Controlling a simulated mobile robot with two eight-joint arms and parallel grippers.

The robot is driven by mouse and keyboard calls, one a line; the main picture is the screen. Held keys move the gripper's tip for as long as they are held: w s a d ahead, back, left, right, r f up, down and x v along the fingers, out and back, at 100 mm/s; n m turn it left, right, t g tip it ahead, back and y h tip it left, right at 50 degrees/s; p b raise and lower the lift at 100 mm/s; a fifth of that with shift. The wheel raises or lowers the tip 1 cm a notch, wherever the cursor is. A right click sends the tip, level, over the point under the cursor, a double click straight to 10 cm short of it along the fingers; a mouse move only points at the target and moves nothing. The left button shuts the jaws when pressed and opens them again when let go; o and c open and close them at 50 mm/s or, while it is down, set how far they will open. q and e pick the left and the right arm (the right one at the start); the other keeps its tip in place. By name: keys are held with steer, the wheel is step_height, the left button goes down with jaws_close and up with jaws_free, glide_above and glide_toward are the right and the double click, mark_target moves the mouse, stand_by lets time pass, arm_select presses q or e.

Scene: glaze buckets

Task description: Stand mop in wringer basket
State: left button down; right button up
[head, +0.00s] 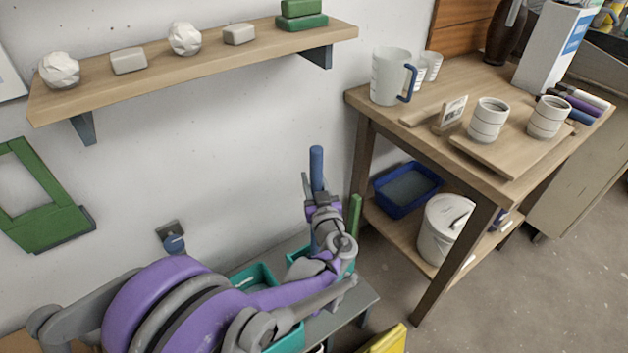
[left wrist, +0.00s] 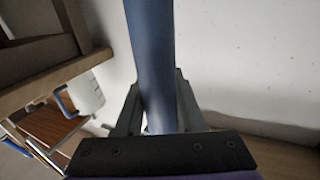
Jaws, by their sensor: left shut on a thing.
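The mop shows as a blue handle (head: 316,165), upright, its top above my left gripper (head: 318,195). My left gripper is shut on the handle, which also runs between the fingers in the left wrist view (left wrist: 153,60). The mop's lower end is hidden behind my arm. Teal containers stand below: one (head: 257,276) is left of my forearm, another (head: 297,254) is partly hidden behind my gripper and wrist. I cannot tell which part is the wringer basket or whether the mop is inside it. My right gripper is out of view.
A low grey bench (head: 358,299) carries the teal containers. A green upright piece (head: 355,216) stands just right of my gripper. A wooden table (head: 420,122) with mugs is to the right, with a blue tub (head: 408,190) and white bucket (head: 436,228) on its lower shelf. A wall shelf (head: 215,62) hangs above.

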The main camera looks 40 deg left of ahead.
arm_select(q)
steer(key=c, duration=1)
jaws_free()
steer(key=shift+f, duration=0.15)
steer(key=o, duration=0.5)
